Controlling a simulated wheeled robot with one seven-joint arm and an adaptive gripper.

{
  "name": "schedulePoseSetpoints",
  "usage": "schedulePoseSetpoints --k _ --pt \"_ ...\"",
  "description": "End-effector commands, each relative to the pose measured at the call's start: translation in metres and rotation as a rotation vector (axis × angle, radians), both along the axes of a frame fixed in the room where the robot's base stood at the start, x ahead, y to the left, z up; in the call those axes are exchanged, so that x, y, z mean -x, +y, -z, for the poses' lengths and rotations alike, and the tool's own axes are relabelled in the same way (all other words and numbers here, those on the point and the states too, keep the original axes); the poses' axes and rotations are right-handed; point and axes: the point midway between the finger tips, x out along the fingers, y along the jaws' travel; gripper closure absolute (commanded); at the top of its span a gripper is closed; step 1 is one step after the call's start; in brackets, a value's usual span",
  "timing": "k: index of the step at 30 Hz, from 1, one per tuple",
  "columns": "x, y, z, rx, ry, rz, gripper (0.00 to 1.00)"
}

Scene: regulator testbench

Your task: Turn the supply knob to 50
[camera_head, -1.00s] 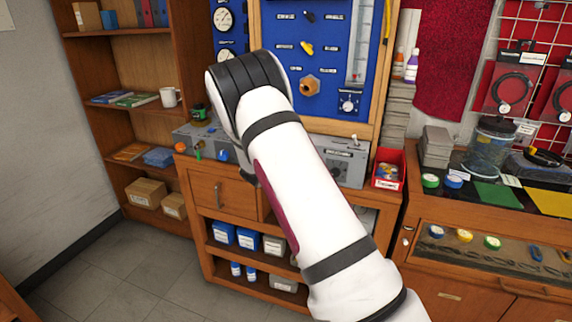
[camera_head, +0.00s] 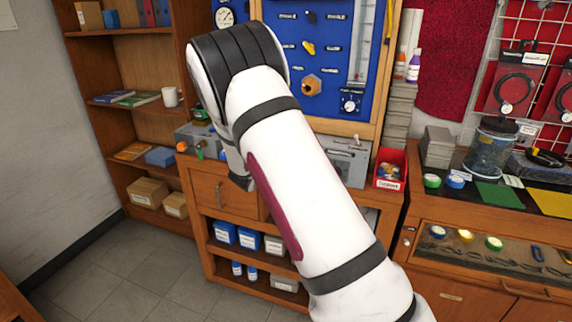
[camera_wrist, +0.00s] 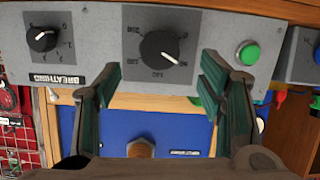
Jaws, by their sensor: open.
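In the wrist view a large round black knob (camera_wrist: 160,49) sits on a dark dial plate with numbers around it, on a grey panel (camera_wrist: 108,40). It is probably the supply knob. Its white pointer aims to the lower right in this view, close to a number too small to read surely. My gripper (camera_wrist: 160,88) is open, its two green-padded fingers well apart on either side and below the knob in the picture. I see nothing between the pads. In the head view my arm hides the gripper and the knob.
A smaller black knob (camera_wrist: 41,38) above a "BREATHING" label and a green button (camera_wrist: 248,53) flank the large knob. A blue board (camera_head: 340,112) with valves and gauges rises behind the bench. A red box (camera_head: 390,169) stands at the bench's right.

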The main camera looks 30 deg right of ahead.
Motion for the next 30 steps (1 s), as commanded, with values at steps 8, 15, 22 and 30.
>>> schedulePoseSetpoints --k 8,15,22,30 --pt "0.026 0.035 -0.019 -0.001 -0.001 -0.001 0.38" --pt "0.033 0.044 -0.023 0.000 0.001 0.001 0.38" --pt "0.033 0.044 -0.023 0.000 0.001 0.001 0.38" --pt "0.033 0.044 -0.024 -0.005 -0.001 -0.005 0.38"
